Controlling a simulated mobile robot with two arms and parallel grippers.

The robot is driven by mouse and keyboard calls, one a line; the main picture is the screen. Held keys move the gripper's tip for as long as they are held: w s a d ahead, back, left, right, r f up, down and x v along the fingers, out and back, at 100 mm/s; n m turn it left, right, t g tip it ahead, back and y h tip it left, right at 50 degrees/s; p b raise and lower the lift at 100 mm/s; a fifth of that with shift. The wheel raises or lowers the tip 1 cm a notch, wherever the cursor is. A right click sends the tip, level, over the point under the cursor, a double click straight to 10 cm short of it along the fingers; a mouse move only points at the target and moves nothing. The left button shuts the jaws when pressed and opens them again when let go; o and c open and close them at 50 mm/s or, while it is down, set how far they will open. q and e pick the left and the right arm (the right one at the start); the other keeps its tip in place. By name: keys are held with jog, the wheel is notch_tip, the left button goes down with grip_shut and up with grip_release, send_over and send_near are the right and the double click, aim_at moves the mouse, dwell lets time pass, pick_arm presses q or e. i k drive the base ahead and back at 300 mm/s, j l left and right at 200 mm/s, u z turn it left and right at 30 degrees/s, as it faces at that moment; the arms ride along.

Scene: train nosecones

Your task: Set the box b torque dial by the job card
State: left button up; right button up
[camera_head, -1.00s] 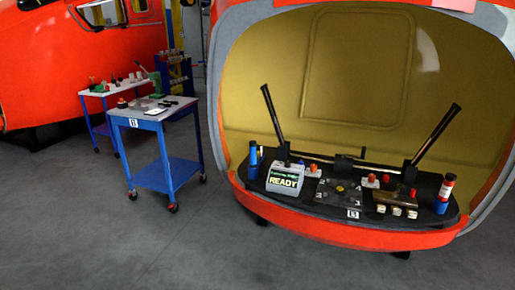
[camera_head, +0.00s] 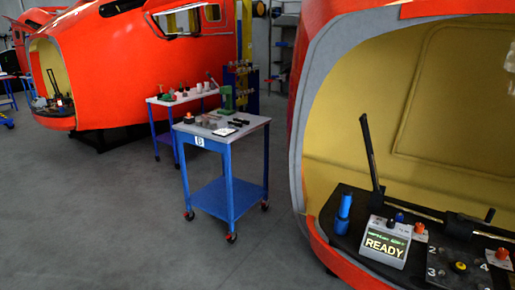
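In the head view a black square plate (camera_head: 454,258) with white numerals, 2, 3 and 4 among them, lies in the open nosecone at the lower right. A yellow knob (camera_head: 459,267) sits at its middle; its exact pointing is too small to tell. I cannot tell whether this is the torque dial. A grey box with a lit screen (camera_head: 385,243) reading READY stands left of it. A flat white card (camera_head: 221,132) lies on the blue cart's top; any writing is unreadable. Neither of my grippers is in view.
The blue wheeled cart (camera_head: 226,192) stands left of the near orange nosecone (camera_head: 307,130); its small label looks like a B. A second cart (camera_head: 160,101) with small items stands behind it. Another orange nosecone (camera_head: 62,92) is farther left. The grey floor in front is clear.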

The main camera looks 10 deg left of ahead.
aim_at(391, 224)
jog(key=i+j+u, duration=0.35)
jog(key=i, duration=0.35)
jog(key=i+u, duration=0.35)
jog(key=i, duration=0.35)
jog(key=i+z, duration=0.15)
jog(key=i, duration=0.3)
jog(key=i+j+z, duration=0.15)
jog(key=i, duration=0.3)
jog(key=i+j+z, duration=0.15)
jog(key=i, duration=0.3)
jog(key=i+j+z, duration=0.1)
jog(key=i, duration=0.35)
